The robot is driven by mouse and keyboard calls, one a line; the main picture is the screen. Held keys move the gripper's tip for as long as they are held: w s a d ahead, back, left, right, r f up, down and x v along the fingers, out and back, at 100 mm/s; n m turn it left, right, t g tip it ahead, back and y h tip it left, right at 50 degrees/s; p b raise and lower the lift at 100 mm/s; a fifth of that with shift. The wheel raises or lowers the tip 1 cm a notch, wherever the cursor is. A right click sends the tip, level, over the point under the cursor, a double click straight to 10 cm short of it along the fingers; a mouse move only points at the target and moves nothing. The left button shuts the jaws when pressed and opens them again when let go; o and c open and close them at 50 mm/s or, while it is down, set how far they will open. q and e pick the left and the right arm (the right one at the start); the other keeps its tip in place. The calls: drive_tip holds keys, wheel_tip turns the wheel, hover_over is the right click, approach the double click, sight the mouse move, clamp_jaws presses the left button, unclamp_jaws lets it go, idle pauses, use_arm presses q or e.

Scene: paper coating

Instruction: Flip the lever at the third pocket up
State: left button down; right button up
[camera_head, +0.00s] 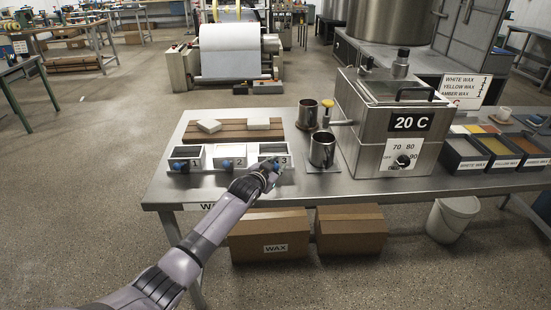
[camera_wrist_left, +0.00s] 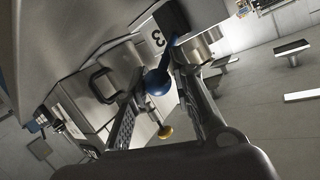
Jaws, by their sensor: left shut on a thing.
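Three white pockets stand in a row at the table's front left, marked 1 (camera_head: 187,158), 2 (camera_head: 229,153) and 3. The third pocket (camera_head: 286,150) is partly covered by my left gripper (camera_head: 268,169), which is at its front face. In the left wrist view, the third pocket's lever has a round blue knob (camera_wrist_left: 157,82) beside the digit 3. My left gripper (camera_wrist_left: 162,88) is shut on this knob, one finger on each side. The blue levers of the first pocket (camera_head: 178,166) and second pocket (camera_head: 227,165) stand free. My right gripper is out of view.
A brown board (camera_head: 230,133) with two white blocks lies behind the pockets. A metal cup (camera_head: 322,151) and the 20 C wax heater (camera_head: 391,125) stand to the right. Labelled wax trays (camera_head: 463,154) are farther right. Cardboard boxes (camera_head: 268,236) sit under the table.

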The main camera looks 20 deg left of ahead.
use_arm(q)
drive_tip(key=shift+w+d+r+g+p, duration=0.15)
drive_tip(key=shift+r+g+p, duration=0.4)
drive_tip(key=shift+p, duration=0.7)
drive_tip(key=shift+w+n+g+p, duration=0.15)
drive_tip(key=shift+n+g+p, duration=0.3)
drive_tip(key=shift+p, duration=0.1)
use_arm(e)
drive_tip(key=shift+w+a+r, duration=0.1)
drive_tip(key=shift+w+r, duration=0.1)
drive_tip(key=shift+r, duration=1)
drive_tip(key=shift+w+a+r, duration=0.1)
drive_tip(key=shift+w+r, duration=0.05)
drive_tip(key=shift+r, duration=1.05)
use_arm(q)
drive_tip(key=shift+f, duration=0.1)
drive_tip(key=c, duration=1.5)
unclamp_jaws()
drive_tip(key=shift+o, duration=0.3)
drive_tip(key=shift+w, duration=0.1)
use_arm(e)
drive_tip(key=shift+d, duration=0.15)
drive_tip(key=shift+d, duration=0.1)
use_arm(q)
drive_tip(key=shift+a+r, duration=0.2)
